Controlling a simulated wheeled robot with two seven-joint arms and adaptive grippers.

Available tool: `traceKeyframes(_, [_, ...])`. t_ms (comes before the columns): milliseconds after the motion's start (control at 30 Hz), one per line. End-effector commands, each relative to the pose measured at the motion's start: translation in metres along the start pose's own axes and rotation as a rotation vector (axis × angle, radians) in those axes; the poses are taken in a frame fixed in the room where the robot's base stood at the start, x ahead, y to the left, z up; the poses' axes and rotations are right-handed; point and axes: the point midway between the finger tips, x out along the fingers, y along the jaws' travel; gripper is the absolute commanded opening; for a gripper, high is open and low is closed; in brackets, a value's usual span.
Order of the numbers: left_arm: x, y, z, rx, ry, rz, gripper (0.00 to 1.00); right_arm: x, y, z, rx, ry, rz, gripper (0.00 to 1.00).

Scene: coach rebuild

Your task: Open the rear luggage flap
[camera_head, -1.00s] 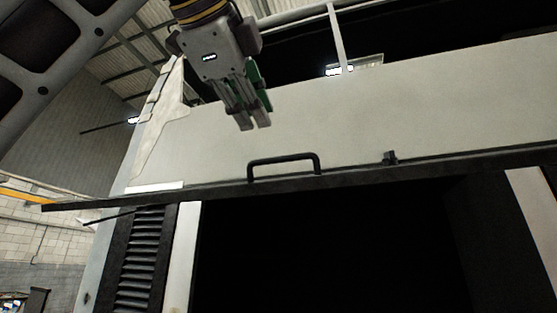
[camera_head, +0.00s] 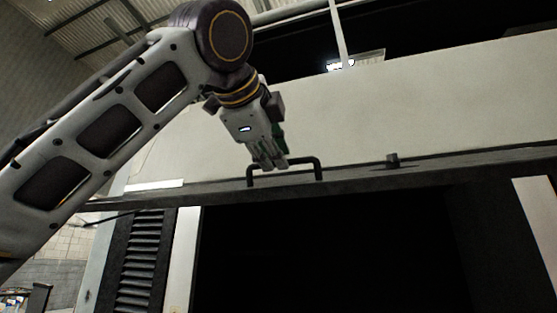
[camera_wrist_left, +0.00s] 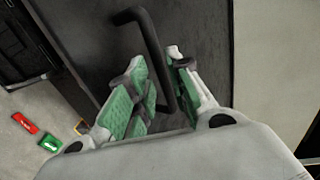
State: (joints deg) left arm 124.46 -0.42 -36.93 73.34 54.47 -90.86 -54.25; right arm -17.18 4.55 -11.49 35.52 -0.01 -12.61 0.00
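The luggage flap is a pale panel (camera_head: 440,110) that stands raised over a black opening (camera_head: 320,255). A black bar handle (camera_head: 318,171) sits along its dark lower edge. My left gripper (camera_head: 274,165) is at the left part of this handle. In the left wrist view the handle (camera_wrist_left: 148,32) runs between the green-padded fingers (camera_wrist_left: 160,65). The fingers converge closely on the bar, one on each side. The exact contact is partly hidden by the fingers. My right gripper is not in view.
A small black latch (camera_head: 392,160) sits on the flap to the right of the handle. A louvred vent (camera_head: 140,260) is on the body at the left. The wrist view shows red (camera_wrist_left: 25,123) and green (camera_wrist_left: 51,144) items on the floor.

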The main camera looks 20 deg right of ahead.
Motion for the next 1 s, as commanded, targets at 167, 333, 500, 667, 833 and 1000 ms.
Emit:
traceKeyframes(167, [0.021, -0.001, 0.000, -0.001, 0.000, 0.002, 0.21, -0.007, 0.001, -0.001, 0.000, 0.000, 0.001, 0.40])
traceKeyframes(333, [0.033, -0.001, 0.000, -0.001, 0.000, 0.002, 0.21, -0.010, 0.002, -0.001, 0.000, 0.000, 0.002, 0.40])
traceKeyframes(500, [0.037, 0.000, 0.000, -0.001, 0.000, 0.001, 0.21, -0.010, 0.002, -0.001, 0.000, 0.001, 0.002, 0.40])
traceKeyframes(667, [0.038, 0.000, 0.000, -0.001, 0.000, 0.001, 0.21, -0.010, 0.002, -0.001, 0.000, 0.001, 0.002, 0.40])
traceKeyframes(833, [0.037, 0.000, 0.000, -0.001, 0.000, 0.001, 0.08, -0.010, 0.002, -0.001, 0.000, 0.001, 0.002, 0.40])
traceKeyframes(1000, [0.037, 0.000, 0.000, -0.001, 0.000, 0.001, 0.00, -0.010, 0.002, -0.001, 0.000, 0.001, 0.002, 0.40])
